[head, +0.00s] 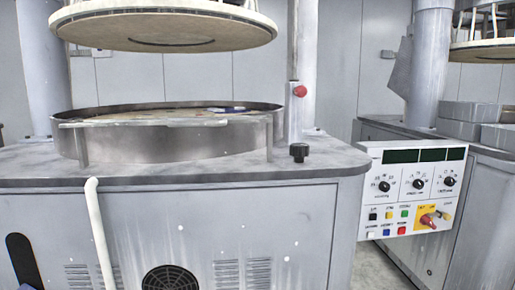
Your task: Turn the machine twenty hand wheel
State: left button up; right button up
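A grey polishing machine (230,215) fills the left and middle of the head view. A small black knob (299,152) stands on its top near the right corner, in front of a post. I cannot tell whether this knob is the hand wheel, and no number twenty is readable. A round steel basin (170,146) sits on the machine top, with a flat bar across its front. A large round upper platen (165,28) hangs above the basin. Neither of my grippers is in view.
A control panel (412,190) with dials, coloured buttons and a red-and-yellow switch juts out at the machine's right. A red button (300,91) is on the post. A white hose (100,235) runs down the front. A second machine (445,240) stands at right across a narrow gap.

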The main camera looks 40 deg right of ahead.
aim_at(298, 150)
jog(key=u, duration=0.1)
jog(key=i, duration=0.15)
jog(key=z, duration=2.9)
jog(key=i, duration=0.9)
jog(key=u, duration=2.9)
